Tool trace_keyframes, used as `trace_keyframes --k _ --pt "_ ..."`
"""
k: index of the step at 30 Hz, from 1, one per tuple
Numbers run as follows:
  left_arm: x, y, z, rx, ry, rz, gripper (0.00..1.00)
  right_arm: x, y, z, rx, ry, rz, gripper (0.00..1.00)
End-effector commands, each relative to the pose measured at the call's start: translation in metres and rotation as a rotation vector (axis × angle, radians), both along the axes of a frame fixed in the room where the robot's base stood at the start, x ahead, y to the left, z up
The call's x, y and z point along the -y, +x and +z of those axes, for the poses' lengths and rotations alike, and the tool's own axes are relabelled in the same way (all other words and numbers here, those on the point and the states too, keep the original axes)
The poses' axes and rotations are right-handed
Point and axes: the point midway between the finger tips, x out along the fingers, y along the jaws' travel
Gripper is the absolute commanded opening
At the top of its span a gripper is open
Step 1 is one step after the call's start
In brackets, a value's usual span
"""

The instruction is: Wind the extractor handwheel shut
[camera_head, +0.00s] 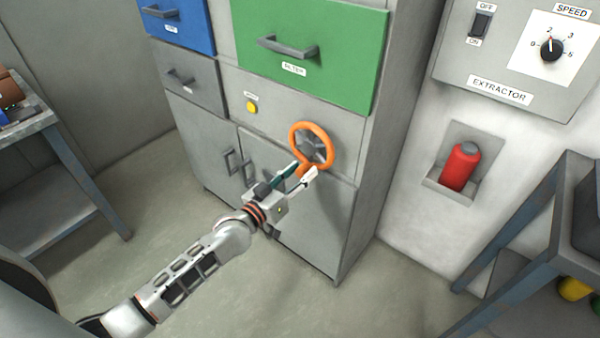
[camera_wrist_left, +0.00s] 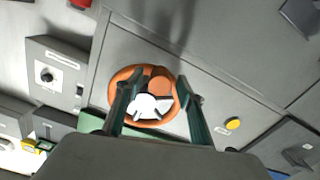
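The orange handwheel (camera_head: 311,126) is mounted on the front of the grey cabinet, below the green drawer, with a dark hub at its centre. My left gripper (camera_head: 302,173) is at the wheel's lower rim, with a finger on either side of an orange part of it. In the left wrist view, the two fingers (camera_wrist_left: 160,92) stand apart, with the wheel's orange part (camera_wrist_left: 160,83) and a pale hub piece showing between them. I cannot tell whether either finger touches the wheel. My right gripper is not in view.
The green drawer (camera_head: 330,50) juts out above the wheel. A yellow button (camera_head: 252,107) is left of it. The extractor panel (camera_head: 540,85) with switch and speed knob is on the right wall, above a red cylinder (camera_head: 460,167) in a recess. Metal benches stand at both sides.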

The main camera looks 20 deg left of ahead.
Motion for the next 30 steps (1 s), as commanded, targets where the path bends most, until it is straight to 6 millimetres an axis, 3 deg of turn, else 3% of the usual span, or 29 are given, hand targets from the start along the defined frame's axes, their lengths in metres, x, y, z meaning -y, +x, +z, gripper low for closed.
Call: trace_keyframes --k 2,6,19,30 --pt "0.000 0.000 0.000 0.000 0.000 0.000 0.33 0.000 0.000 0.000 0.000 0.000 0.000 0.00" --pt "0.000 0.000 0.000 0.000 0.000 0.000 0.00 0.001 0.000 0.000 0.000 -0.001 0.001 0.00" --pt "0.004 -0.001 0.003 -0.019 -0.055 -0.001 0.00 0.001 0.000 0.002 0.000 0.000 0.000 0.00" --pt "0.021 -0.007 0.009 -0.112 -0.317 -0.001 0.00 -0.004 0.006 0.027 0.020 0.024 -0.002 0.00"
